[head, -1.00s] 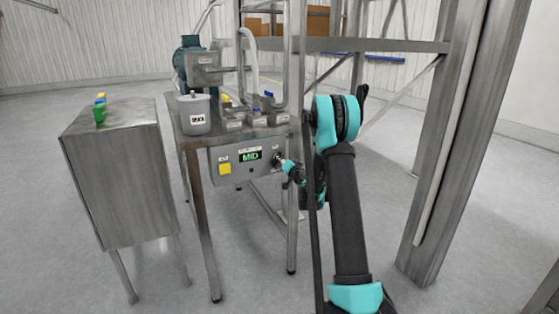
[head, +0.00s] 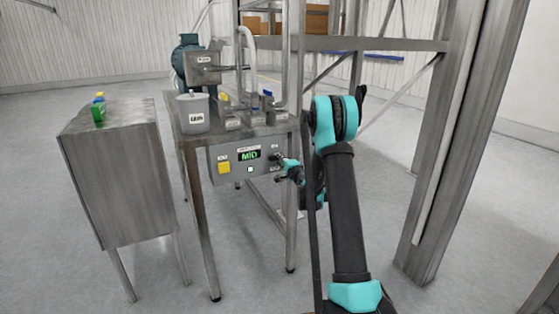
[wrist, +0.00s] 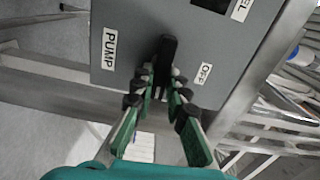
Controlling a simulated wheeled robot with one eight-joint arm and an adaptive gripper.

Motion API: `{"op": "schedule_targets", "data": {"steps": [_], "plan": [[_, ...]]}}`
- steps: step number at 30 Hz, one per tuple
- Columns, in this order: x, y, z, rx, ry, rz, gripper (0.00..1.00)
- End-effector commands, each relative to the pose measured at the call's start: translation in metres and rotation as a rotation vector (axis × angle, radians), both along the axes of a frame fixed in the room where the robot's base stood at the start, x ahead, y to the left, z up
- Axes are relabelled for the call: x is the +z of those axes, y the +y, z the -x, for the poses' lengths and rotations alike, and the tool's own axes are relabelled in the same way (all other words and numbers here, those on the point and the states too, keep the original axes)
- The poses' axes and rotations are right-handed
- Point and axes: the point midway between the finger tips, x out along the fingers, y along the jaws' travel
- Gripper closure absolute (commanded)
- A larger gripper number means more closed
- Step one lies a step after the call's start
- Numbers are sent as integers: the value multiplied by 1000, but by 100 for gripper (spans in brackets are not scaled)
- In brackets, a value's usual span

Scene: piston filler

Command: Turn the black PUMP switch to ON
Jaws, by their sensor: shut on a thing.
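The black PUMP switch (wrist: 167,52) is on the grey panel in the wrist view. Its lever lies between the fingertips of my gripper (wrist: 162,79), which is shut on it. The PUMP label (wrist: 109,48) is left of the switch and the OFF label (wrist: 205,73) is right of it. The inner end of the lever is partly hidden by the fingers. In the head view my gripper (head: 283,162) reaches the right side of the control panel (head: 223,180), where the switch is small. A small lamp (head: 250,169) below the green MID display (head: 249,156) is lit pale green.
A yellow button (head: 223,168) is at the panel's left. A grey pot (head: 194,115) and a blue-green motor (head: 187,62) are on the steel table. A steel cabinet (head: 115,185) stands left and a thick metal post (head: 445,170) right.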

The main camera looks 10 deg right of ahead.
Motion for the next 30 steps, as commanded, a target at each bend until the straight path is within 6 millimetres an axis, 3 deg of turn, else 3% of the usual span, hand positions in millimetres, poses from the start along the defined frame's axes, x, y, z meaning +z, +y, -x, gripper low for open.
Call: {"op": "schedule_targets", "data": {"steps": [20, 21, 25, 30], "plan": [[-1, -1, 1, -1, 19, -54, 100], [-1, -1, 1, -1, 19, -54, 83], [-1, -1, 1, -1, 19, -54, 67], [-1, 0, 0, -1, 18, -54, 66]]}}
